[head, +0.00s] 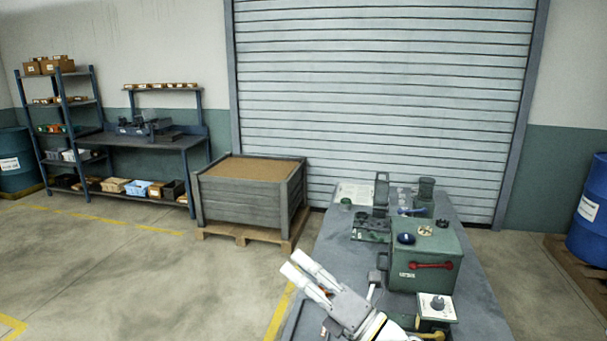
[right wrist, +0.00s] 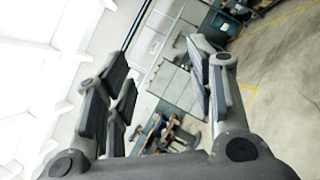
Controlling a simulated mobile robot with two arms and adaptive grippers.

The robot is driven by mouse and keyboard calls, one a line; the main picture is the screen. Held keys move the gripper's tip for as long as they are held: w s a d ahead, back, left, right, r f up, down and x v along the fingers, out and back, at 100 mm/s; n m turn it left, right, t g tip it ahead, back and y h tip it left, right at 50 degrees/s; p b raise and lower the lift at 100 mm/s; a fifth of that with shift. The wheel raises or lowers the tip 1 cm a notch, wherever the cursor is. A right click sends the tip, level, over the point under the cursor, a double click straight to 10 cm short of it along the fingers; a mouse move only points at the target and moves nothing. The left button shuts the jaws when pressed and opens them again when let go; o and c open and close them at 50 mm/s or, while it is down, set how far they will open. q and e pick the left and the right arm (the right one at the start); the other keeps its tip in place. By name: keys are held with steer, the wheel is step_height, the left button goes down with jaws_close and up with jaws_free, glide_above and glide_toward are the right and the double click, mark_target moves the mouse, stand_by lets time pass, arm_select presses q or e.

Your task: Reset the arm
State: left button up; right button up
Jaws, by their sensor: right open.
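My right gripper (head: 308,276) reaches in from the bottom of the head view, over the left front edge of the grey table. Its two pale fingers are apart and point up and to the left, with nothing between them. In the right wrist view the dark finger pads of this gripper (right wrist: 165,95) stand wide apart and empty, with the room behind them. My left gripper is not in view.
A grey table (head: 480,290) bears a green machine box (head: 425,255) with a red handle, a control box with a knob (head: 436,303) and small fixtures. Floor at left is clear.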

steer(key=s+d+f+m+t+h, duration=0.1)
steer(key=s+d+f+m+h, duration=0.2)
steer(key=d+f+m+h, duration=0.75)
steer(key=s+d+f+m+h, duration=0.4)
steer(key=d+f+m+h, duration=0.2)
steer(key=m, duration=0.9)
steer(key=s+d+f+m+g, duration=0.2)
steer(key=s+f+m+g, duration=0.4)
steer(key=s, duration=0.7)
steer(key=s+d+f+m+g, duration=0.2)
steer(key=s+f+g, duration=0.3)
steer(key=s+f, duration=0.6)
step_height(320, 180, down, 27)
steer(key=s+b, duration=0.3)
steer(key=b, duration=0.2)
steer(key=s+d+f+g+b, duration=0.1)
steer(key=s+f+b, duration=0.1)
steer(key=s+f, duration=0.6)
steer(key=s+d+f+g+b, duration=0.1)
steer(key=s+d+f+b, duration=0.1)
steer(key=s+f, duration=0.6)
step_height(320, 180, down, 6)
steer(key=shift+s+f+b, duration=0.1)
steer(key=shift+s+b, duration=0.3)
steer(key=shift+b, duration=0.1)
steer(key=shift+n, duration=0.25)
